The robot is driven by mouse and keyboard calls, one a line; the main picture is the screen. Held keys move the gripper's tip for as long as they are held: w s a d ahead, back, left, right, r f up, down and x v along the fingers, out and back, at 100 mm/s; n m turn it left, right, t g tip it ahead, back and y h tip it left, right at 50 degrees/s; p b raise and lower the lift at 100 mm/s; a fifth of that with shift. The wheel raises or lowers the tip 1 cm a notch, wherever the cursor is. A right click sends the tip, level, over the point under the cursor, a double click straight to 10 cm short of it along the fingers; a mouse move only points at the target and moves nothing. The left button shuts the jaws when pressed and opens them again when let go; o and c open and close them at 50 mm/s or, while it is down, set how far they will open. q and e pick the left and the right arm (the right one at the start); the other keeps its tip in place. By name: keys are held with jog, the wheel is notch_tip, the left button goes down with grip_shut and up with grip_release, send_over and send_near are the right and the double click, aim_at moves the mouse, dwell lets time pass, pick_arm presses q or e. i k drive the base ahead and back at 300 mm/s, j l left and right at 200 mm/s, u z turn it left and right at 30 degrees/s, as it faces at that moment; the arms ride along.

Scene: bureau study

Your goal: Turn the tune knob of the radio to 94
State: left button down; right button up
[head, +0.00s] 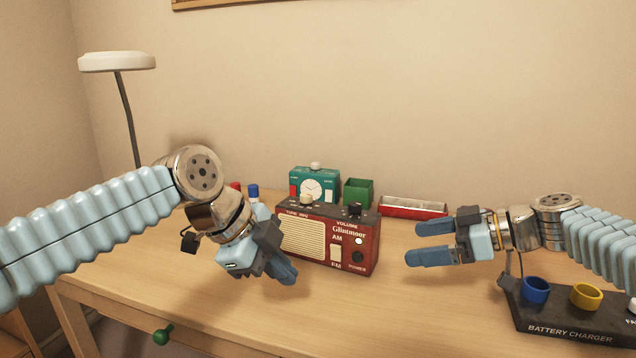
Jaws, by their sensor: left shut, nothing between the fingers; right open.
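The red radio (369,262) stands on the desk in the middle, with a cream speaker grille, an AM/FM switch and a power knob on its front. On its top are a pale tune knob (306,199) at the left, by the TUNE label, and a dark volume knob (354,209) at the right. The tune setting is too small to read. My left gripper (285,275) is shut and empty, pointing down in front of the radio's left side and apart from the tune knob. My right gripper (418,242) is open and empty, right of the radio, its fingers pointing left.
A teal clock (326,183), a green box (358,193) and a red tray (413,211) stand behind the radio. Red and blue-capped items are at the back left. A battery charger (570,318) with coloured rings sits at the front right. The front middle of the desk is clear. A lamp (118,62) stands at the left.

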aim_at(306, 197)
jog(key=k, duration=1.25)
